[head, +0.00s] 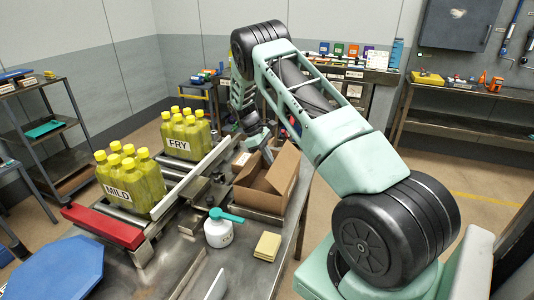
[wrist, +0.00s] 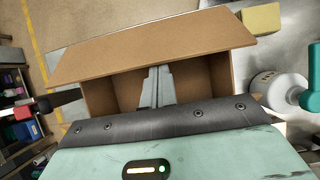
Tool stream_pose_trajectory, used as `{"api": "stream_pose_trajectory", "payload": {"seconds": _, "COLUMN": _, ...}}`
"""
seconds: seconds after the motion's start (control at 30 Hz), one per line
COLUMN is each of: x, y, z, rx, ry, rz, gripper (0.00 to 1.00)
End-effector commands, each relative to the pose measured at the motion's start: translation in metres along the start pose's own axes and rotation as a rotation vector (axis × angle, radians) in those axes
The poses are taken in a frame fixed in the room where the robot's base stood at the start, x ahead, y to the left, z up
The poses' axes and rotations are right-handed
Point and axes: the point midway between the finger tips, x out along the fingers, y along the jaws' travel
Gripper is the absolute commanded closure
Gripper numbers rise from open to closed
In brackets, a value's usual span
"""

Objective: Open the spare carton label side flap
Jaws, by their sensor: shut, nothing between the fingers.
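The spare carton (head: 263,200) is a brown cardboard box on the metal table in the head view. One flap (head: 285,172) stands up and leans outward on its right side; another raised piece shows at its back left. In the wrist view a long flap (wrist: 150,45) spans the far side of the carton (wrist: 100,96), and the inside shows below it. My gripper (wrist: 158,74) is shut and empty, its fingers over the carton's opening, near that flap's lower edge. Whether they touch it I cannot tell. In the head view the fingertips are hard to make out. No label is readable on the carton.
A white tub with a teal handle (head: 219,229) and a yellow block (head: 267,246) stand near the carton. Yellow bottles marked MILD (head: 131,182) and FRY (head: 187,136) stand on the conveyor to the left. A red bar (head: 103,226) lies across its near end.

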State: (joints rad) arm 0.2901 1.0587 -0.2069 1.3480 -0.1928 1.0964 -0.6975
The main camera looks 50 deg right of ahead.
Motion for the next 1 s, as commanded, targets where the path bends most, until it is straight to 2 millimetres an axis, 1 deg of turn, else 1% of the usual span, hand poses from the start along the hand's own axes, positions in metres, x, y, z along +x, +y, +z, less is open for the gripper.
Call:
{"api": "stream_pose_trajectory", "payload": {"seconds": 0.27, "x": -0.001, "y": 0.0, "z": 0.001, "rx": 0.0, "ry": 0.007, "rz": 0.0, "gripper": 1.0}}
{"api": "stream_pose_trajectory", "payload": {"seconds": 0.77, "x": -0.004, "y": 0.0, "z": 0.01, "rx": 0.001, "ry": 0.094, "rz": -0.001, "gripper": 1.0}}
{"api": "stream_pose_trajectory", "payload": {"seconds": 1.0, "x": -0.007, "y": 0.001, "z": 0.022, "rx": 0.004, "ry": 0.191, "rz": -0.002, "gripper": 1.0}}
